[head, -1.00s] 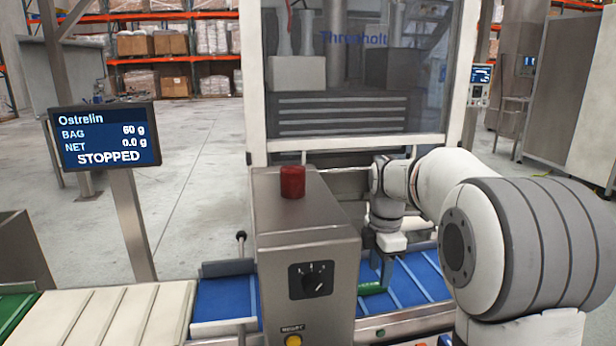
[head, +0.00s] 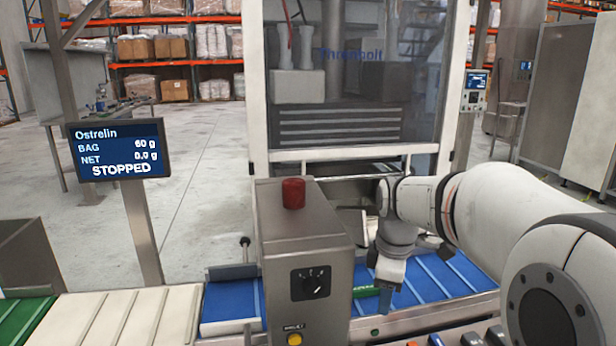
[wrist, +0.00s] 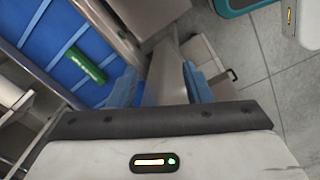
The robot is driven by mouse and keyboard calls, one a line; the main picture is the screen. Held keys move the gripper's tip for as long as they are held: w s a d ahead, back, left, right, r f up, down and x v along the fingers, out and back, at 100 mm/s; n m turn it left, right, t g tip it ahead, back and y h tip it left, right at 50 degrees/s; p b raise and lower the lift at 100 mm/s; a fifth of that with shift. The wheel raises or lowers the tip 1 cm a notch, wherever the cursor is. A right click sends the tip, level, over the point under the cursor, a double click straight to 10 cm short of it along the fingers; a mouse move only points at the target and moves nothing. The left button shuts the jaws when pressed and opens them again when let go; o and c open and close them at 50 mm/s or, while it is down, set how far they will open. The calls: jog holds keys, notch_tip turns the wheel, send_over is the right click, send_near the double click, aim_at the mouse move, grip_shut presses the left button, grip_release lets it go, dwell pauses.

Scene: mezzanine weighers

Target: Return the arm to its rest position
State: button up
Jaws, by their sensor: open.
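My arm (head: 480,212) reaches in from the right of the head view, over the machine's blue conveyor belt. My gripper (head: 388,278) hangs from its end above the belt, just right of the steel control box. In the wrist view my gripper (wrist: 161,88) shows two blue fingers spread apart with nothing between them. A green bar (wrist: 85,65) lies on the blue belt (wrist: 62,30), left of the fingers and apart from them. In the head view the green bar (head: 366,292) is partly hidden by the control box.
The steel control box (head: 305,245) with a red cap and dial stands left of my gripper. A windowed machine frame (head: 350,155) rises behind. The display (head: 118,148) reads Ostrelin, STOPPED. A cream belt (head: 120,318) lies at left. Open floor (head: 200,190) lies behind.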

jog(key=s+r+m+t+p, duration=0.1)
jog(key=s+r+m+p, duration=0.1)
jog(key=s+m+p, duration=0.2)
jog(key=s+r+m+p, duration=0.3)
jog(key=s+m+p, duration=0.2)
jog(key=s+m, duration=0.5)
jog(key=s, duration=0.3)
jog(key=shift+t, duration=0.4)
jog(key=shift+c, duration=1)
